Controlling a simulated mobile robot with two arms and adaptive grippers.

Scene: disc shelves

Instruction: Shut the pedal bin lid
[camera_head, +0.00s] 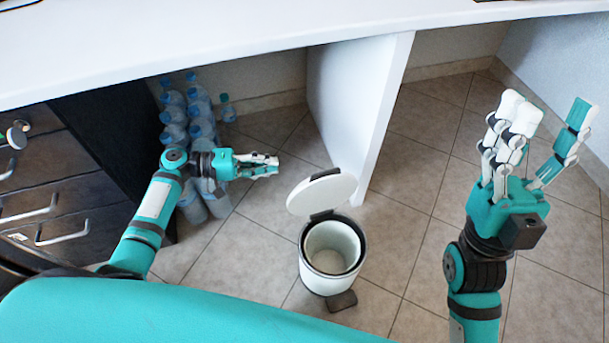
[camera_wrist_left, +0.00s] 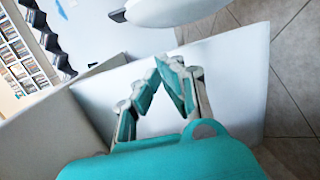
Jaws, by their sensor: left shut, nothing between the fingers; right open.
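The white pedal bin (camera_head: 312,270) stands on the tiled floor with its dark pedal (camera_head: 341,301) at the front. Its round white lid (camera_head: 322,192) is raised, and the open bin shows a pale inner bucket. My left gripper (camera_head: 275,163) is shut and empty, to the left of the lid and apart from it. In the left wrist view the shut fingers (camera_wrist_left: 167,72) point toward a white panel, and a white rounded edge that looks like the lid (camera_wrist_left: 165,10) shows at the top. My right gripper (camera_head: 548,125) is open and empty at the right, fingers pointing up, away from the bin.
A white desk (camera_head: 200,38) spans the top, with a white upright panel (camera_head: 352,100) behind the bin. Several water bottles (camera_head: 201,118) stand left, behind my left arm. Dark drawers (camera_head: 45,170) are at far left. The floor around the bin is clear.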

